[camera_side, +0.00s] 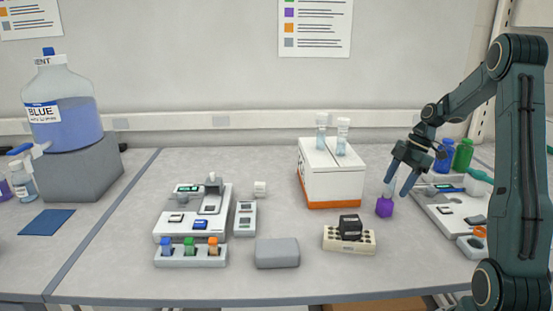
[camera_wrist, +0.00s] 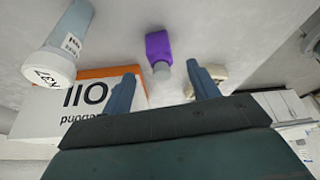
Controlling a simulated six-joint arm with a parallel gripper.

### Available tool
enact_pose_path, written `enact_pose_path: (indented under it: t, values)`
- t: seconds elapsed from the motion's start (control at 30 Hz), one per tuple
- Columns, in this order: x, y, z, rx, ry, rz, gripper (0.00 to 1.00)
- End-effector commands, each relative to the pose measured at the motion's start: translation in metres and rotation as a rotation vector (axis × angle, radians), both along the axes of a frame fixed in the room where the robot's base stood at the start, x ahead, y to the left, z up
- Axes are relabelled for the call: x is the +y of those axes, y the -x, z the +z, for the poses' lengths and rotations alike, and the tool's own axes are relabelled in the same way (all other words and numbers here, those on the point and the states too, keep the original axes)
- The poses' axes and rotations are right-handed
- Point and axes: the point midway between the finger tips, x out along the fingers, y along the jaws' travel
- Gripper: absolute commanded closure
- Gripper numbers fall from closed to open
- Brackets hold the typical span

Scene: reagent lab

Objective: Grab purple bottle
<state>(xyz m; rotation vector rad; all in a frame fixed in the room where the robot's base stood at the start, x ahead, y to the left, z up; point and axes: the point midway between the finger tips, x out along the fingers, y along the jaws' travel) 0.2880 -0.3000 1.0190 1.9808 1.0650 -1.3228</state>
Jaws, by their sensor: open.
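The purple bottle (camera_side: 384,207) stands on the bench below my gripper in the side view. It has a purple body and a pale grey-white cap. In the wrist view the purple bottle (camera_wrist: 158,46) shows beyond and between my fingertips, with its cap towards me. My gripper (camera_side: 397,188) is open, its two fingers pointing down just above and around the bottle's top in the side view. In the wrist view the fingers of my gripper (camera_wrist: 164,76) are spread apart with nothing between them. Whether a finger touches the cap cannot be told.
A white and orange box (camera_side: 330,178) with clear vials on top stands left of the bottle. A beige rack (camera_side: 348,240) holding a black block lies in front. A device (camera_side: 450,208) and blue and green bottles (camera_side: 463,154) are to the right.

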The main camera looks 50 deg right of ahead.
Motion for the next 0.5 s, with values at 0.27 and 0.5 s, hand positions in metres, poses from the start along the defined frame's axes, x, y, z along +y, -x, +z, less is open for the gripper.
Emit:
enact_pose_path:
  t: [0.27, 0.5]
  values:
    - [0.003, -0.002, -0.008, -0.001, -0.002, 0.001, 0.4]
    - [0.004, -0.003, -0.012, 0.0, -0.001, -0.001, 0.4]
